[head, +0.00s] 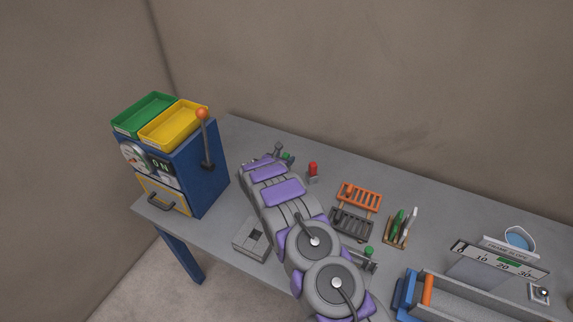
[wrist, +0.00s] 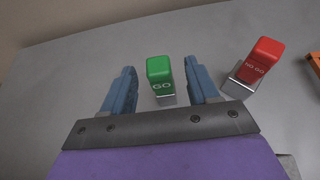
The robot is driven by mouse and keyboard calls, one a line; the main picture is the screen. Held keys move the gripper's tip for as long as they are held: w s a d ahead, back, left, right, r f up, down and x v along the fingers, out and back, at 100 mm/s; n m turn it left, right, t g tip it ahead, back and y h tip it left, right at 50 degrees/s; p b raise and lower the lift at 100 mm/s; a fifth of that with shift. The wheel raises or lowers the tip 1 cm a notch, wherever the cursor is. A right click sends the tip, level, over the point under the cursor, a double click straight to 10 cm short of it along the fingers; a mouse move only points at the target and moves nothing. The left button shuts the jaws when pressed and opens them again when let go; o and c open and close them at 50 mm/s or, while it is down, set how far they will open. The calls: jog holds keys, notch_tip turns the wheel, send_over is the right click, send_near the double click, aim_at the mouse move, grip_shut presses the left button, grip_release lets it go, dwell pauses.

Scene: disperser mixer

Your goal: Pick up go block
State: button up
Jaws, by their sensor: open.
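The go block (wrist: 160,72) is a green block marked "GO" on a silver base, upright on the grey table in the wrist view. My gripper (wrist: 159,66) is open, with one blue finger on each side of the block in the picture; I cannot tell whether either finger touches it.
A red "NO GO" block (wrist: 263,58) stands right of the go block. A blue machine (head: 190,165) with green and yellow trays stands left. An orange rack (head: 360,195) and a pen holder (head: 397,240) lie right. The table behind the blocks is clear.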

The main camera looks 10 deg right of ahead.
jog(key=shift+w+f, duration=0.65)
jog(key=shift+w, duration=0.05)
jog(key=shift+w+d+f, duration=0.1)
jog(key=shift+w, duration=0.1)
jog(key=shift+w+d, duration=0.15)
jog(key=shift+d, duration=0.7)
jog(key=shift+a, duration=0.6)
jog(key=c, duration=0.7)
jog(key=shift+d, duration=0.3)
grip_shut()
jog(key=shift+d, duration=0.15)
